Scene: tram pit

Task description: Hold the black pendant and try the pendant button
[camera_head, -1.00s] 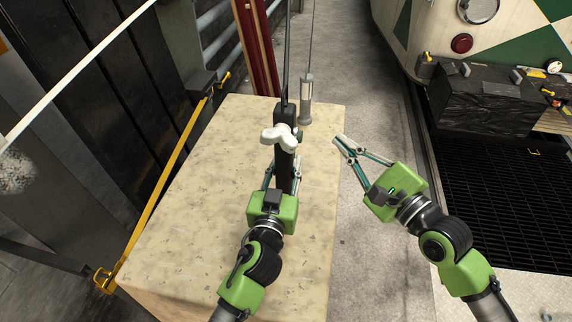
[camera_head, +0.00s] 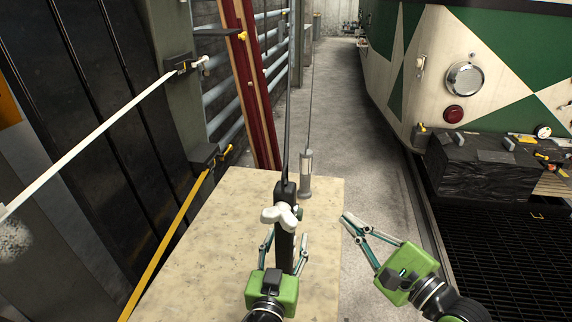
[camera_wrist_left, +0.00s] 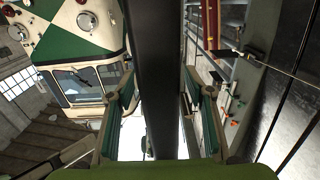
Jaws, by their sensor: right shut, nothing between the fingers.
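The black pendant (camera_head: 284,240) hangs upright from its cable above the pale tabletop, with a white knob-like part (camera_head: 281,216) near its top. In the left wrist view the pendant (camera_wrist_left: 158,70) is a dark bar between the fingers. My left gripper (camera_head: 285,240) has one finger on each side of the pendant. The fingers look spread, with narrow gaps beside it. No button can be made out. My right gripper (camera_head: 346,217) is shut and empty, to the right of the pendant and apart from it, with its fingertips beyond the table's right edge.
The pale table (camera_head: 215,235) is bare. A grey cylinder on a thin cable (camera_head: 306,177) hangs close behind the pendant. A tram (camera_head: 465,50) and a black-wrapped box (camera_head: 484,166) stand at right. A yellow bar (camera_head: 170,240) and a white bar (camera_head: 100,130) run at left.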

